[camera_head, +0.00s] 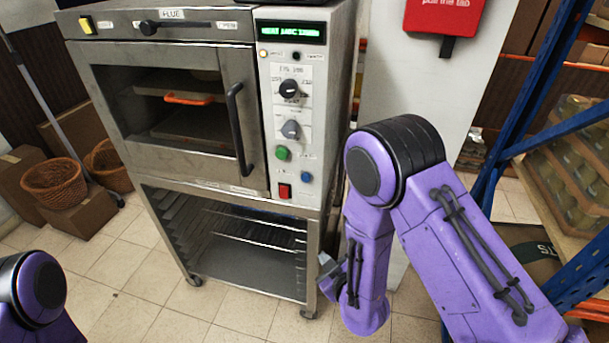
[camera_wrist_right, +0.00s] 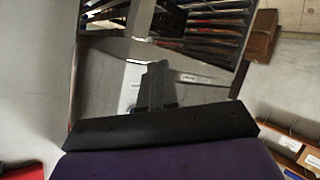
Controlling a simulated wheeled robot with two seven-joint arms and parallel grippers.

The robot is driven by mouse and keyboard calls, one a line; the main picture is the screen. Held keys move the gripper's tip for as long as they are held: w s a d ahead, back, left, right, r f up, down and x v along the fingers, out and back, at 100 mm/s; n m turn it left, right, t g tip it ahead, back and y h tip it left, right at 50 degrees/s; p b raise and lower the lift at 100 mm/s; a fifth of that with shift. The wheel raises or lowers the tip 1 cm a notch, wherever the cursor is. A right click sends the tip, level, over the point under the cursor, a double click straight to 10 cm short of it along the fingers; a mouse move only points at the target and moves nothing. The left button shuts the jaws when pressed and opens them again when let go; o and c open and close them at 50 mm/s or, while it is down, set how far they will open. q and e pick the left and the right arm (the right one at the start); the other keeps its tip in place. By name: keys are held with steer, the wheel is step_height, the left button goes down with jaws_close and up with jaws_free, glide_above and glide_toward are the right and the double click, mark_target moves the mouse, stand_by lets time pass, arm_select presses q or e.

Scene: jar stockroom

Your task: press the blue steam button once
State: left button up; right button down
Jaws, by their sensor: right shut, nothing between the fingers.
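The blue steam button (camera_head: 306,177) is a small round knob low on the oven's control panel (camera_head: 292,120). It sits right of and below a round green button (camera_head: 282,153), and above and right of a red switch (camera_head: 284,190). My right gripper (camera_head: 328,268) hangs well below the panel, by the right edge of the open rack, apart from the button. In the right wrist view its dark fingers (camera_wrist_right: 158,84) are together and empty. The blue button cannot be made out there. Only part of my left arm shows at lower left; its gripper is out of view.
The steel oven (camera_head: 160,100) has a closed glass door with a black handle (camera_head: 240,130). Its stand (camera_head: 235,250) is on casters. A blue shelf frame (camera_head: 520,100) with jars is at right. Wicker baskets (camera_head: 55,182) and boxes stand at left. Tiled floor in front is clear.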

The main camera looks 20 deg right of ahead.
mark_target(306, 178)
steer(key=w+a+r+n+t+y, duration=0.1)
steer(key=w+a+r+n+t, duration=0.1)
steer(key=r, duration=0.4)
steer(key=w+a+r+n+t+y, duration=0.2)
steer(key=w+a+r+n, duration=0.2)
steer(key=r, duration=0.2)
steer(key=shift+w+r+n+p, duration=0.25)
steer(key=shift+r+n+p, duration=0.1)
steer(key=shift+n+p, duration=0.05)
steer(key=shift+w, duration=0.1)
steer(key=w+d, duration=0.5)
steer(key=w, duration=0.2)
steer(key=shift+w+f, duration=0.1)
steer(key=shift+w, duration=0.05)
stand_by(1.0)
steer(key=shift+w+d+b, duration=0.2)
steer(key=shift+w+b, duration=0.05)
steer(key=shift+b, duration=0.05)
